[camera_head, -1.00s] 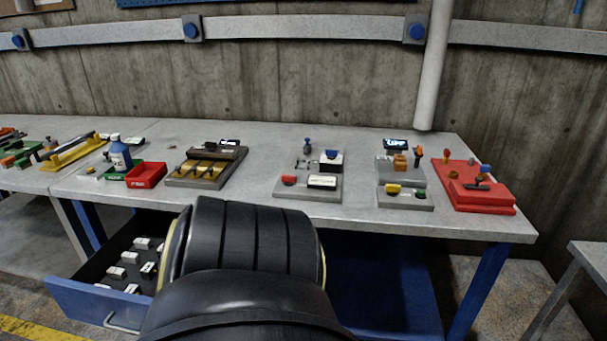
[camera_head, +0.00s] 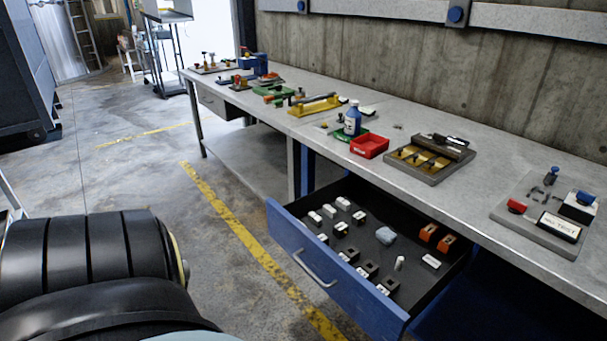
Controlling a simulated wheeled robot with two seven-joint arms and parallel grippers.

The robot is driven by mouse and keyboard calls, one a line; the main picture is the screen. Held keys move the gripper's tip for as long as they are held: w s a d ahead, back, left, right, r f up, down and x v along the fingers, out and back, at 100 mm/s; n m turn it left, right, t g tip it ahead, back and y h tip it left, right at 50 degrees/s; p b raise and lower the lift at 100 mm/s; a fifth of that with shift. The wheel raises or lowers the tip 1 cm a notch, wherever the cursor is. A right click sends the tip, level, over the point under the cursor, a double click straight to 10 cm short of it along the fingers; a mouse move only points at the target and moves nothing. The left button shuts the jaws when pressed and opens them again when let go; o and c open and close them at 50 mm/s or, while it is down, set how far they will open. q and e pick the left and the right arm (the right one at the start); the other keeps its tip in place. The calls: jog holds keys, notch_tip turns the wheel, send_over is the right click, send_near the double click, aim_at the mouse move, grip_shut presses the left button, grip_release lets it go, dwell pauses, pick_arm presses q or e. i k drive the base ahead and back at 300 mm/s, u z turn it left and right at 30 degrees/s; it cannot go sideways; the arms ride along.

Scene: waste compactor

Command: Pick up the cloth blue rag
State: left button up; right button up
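A small crumpled light-blue cloth rag (camera_head: 386,235) lies in the open drawer (camera_head: 334,279) under the workbench, towards the middle of the drawer floor. Small white and black blocks lie around it. A black rounded link of my own arm fills the lower left of the view, apart from the drawer. Neither of my grippers is in view.
The workbench (camera_head: 440,197) carries a red bin (camera_head: 369,146), a blue bottle (camera_head: 352,119), a tray of brass parts (camera_head: 428,158) and a switch panel (camera_head: 540,222). Two orange blocks sit in the drawer's back right. The drawer juts over open floor (camera_head: 150,165) at left.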

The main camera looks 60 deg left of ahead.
aim_at(384, 235)
jog(key=u, duration=1.8)
